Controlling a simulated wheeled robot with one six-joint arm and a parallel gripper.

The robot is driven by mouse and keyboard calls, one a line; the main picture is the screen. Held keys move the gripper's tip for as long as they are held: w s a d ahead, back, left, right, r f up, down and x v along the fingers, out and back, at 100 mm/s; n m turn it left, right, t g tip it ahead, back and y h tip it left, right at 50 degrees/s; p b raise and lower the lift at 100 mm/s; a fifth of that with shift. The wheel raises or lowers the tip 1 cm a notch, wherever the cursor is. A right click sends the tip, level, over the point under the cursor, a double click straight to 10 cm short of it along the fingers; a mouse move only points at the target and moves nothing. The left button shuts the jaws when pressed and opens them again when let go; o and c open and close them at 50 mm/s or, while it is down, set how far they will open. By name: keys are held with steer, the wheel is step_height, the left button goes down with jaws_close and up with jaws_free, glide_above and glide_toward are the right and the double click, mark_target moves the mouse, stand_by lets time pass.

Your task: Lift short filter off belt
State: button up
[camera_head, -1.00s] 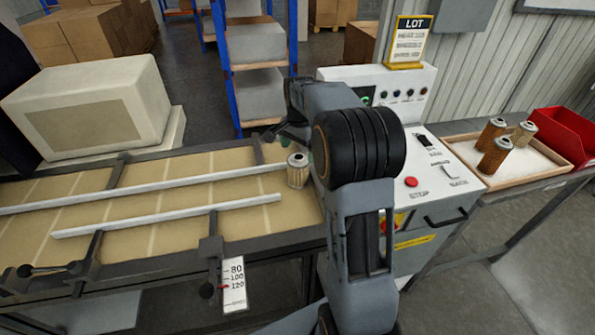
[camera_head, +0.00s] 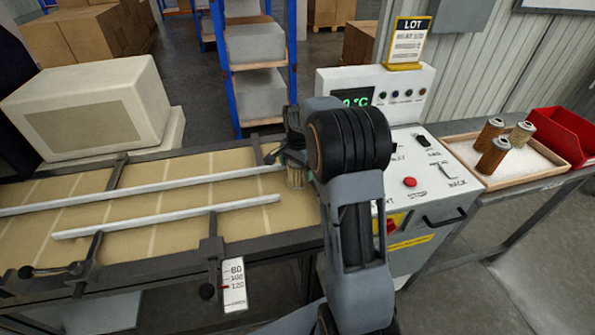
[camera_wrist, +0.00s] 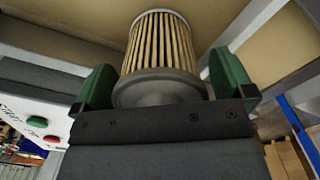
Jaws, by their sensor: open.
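The short filter (camera_head: 296,178) stands upright on the belt (camera_head: 215,215) near its right end, with its top covered by my gripper in the head view. In the wrist view the pleated, tan filter (camera_wrist: 161,50) with a grey end cap lies between the two green fingers. My gripper (camera_wrist: 165,85) is open, with one finger on each side of the filter and small gaps that I cannot judge exactly. It also shows in the head view (camera_head: 288,158), partly hidden by my arm.
Two white guide rails (camera_head: 170,217) run along the belt. A control panel (camera_head: 415,170) stands right of the belt.

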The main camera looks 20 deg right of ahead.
steer(key=c, duration=0.9)
steer(key=shift+r, duration=0.15)
